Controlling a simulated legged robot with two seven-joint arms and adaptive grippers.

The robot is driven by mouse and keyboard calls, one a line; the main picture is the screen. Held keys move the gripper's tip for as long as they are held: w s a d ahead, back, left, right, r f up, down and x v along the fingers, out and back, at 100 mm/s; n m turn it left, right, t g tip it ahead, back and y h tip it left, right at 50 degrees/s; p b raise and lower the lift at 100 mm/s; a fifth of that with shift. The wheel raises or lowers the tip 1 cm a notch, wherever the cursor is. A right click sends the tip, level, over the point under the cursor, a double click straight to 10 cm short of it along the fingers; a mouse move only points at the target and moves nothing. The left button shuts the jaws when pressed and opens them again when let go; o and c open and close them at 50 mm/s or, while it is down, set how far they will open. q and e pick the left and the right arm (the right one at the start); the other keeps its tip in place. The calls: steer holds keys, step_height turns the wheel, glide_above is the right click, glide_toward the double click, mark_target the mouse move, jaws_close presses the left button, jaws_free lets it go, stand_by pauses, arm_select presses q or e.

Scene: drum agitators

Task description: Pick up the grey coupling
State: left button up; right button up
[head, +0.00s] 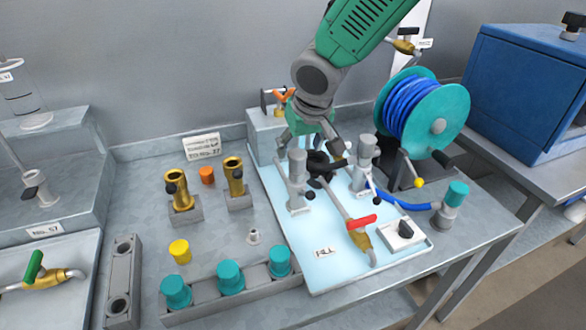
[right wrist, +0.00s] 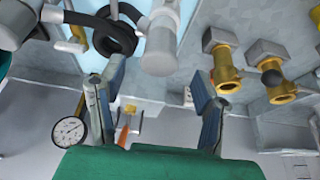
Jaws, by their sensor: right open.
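A small grey piece with a flanged foot (head: 253,237), which looks like the grey coupling, stands on the metal bench between the yellow cap and the pale blue tray. I cannot pick it out in the right wrist view. My right gripper (head: 311,150) is above the back of the tray, behind and to the right of that piece and well apart from it. Its two fingers are spread and empty, as the right wrist view (right wrist: 158,72) also shows. My left gripper is not in view.
Grey posts (head: 297,180) and a red-handled valve (head: 361,232) stand on the tray (head: 322,277). Brass fittings (head: 178,190), an orange cap (head: 206,175), a yellow cap (head: 180,252) and a rack with teal caps (head: 231,277) surround the small piece. A blue hose reel (head: 412,108) stands right.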

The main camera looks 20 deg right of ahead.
mark_target(296, 163)
steer(key=shift+w+d+f, duration=0.25)
steer(key=shift+w+f, duration=0.05)
steer(key=shift+f, duration=0.35)
steer(key=shift+w+d+f, duration=0.25)
steer(key=shift+w+f, duration=0.05)
steer(key=shift+f, duration=0.3)
steer(key=x, duration=0.2)
steer(key=a+x, duration=0.1)
steer(key=x, duration=0.1)
steer(key=shift+f, duration=0.15)
steer(key=shift+w+a+f, duration=0.15)
steer(key=shift+a, duration=0.05)
steer(key=c, duration=0.3)
steer(key=shift+d, duration=0.3)
jaws_close()
